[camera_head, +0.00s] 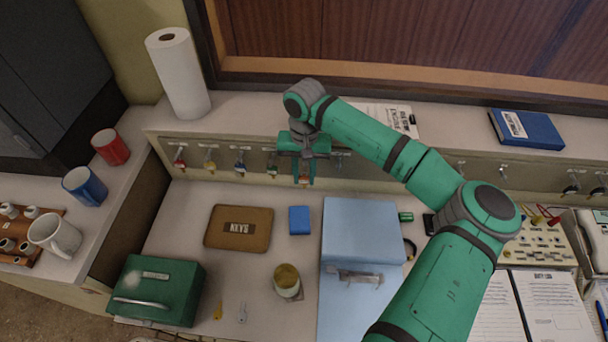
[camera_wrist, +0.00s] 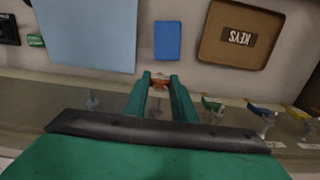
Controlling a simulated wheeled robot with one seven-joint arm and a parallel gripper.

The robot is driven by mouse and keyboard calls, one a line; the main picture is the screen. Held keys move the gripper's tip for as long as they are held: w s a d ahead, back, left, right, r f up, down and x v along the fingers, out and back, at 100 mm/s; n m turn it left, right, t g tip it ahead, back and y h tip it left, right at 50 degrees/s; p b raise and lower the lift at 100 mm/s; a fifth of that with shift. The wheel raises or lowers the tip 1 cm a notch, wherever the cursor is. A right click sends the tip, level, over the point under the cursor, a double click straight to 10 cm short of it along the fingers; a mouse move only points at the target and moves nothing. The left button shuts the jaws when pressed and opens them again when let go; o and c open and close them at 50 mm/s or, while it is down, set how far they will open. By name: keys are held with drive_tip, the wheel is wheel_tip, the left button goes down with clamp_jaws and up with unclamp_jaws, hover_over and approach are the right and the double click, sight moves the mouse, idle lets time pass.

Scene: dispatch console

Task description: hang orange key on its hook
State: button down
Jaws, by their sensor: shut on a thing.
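My gripper (camera_head: 304,176) is in front of the hook rail (camera_head: 380,170) at the back of the desk, pointing down. It is shut on the orange key (camera_wrist: 160,82), whose orange top shows between the fingertips in the wrist view. In the head view the orange key (camera_head: 304,180) is a small patch at the fingertips. The rest of the key is hidden.
Keys with red (camera_head: 179,157), yellow (camera_head: 210,160), blue (camera_head: 240,162) and green (camera_head: 272,165) tops hang left of my gripper. Below are a brown KEYS tray (camera_head: 213,238), a blue block (camera_head: 299,220) and a light-blue box (camera_head: 362,225). Desk between rail and tray is clear.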

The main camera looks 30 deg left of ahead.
sight(305, 165)
drive_tip(key=shift+w+a, duration=0.35)
drive_tip(key=shift+w, duration=0.35)
drive_tip(key=shift+w+a, duration=0.35)
drive_tip(key=shift+w, duration=0.3)
idle(1.4)
drive_tip(key=shift+f, duration=0.25)
idle(0.3)
drive_tip(key=c, duration=1.4)
unclamp_jaws()
drive_tip(key=shift+w+r, duration=0.1)
drive_tip(key=shift+r, duration=2.95)
